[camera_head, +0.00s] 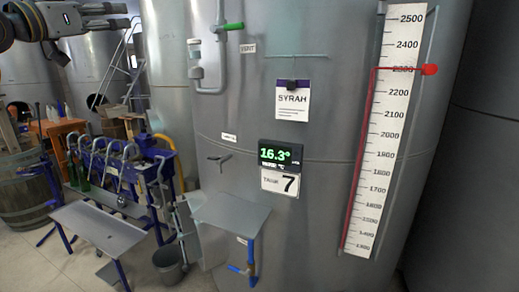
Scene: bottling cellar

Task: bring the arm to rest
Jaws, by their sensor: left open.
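My left arm comes in at the top left corner of the head view. My left gripper (118,16) points to the right with its fingers apart. It is open with nothing between the fingers. It shows high up, to the left of the green-handled valve (232,26) on the big steel tank (330,130), apart from it in the picture. My right gripper is not in view.
The tank carries a SYRAH card (292,102), a green display (280,154) reading 16.3° and a level scale (385,135). A small grey shelf (230,212) juts out in front. A blue bottling stand (120,165), a bucket (168,262) and a barrel (22,195) stand lower left.

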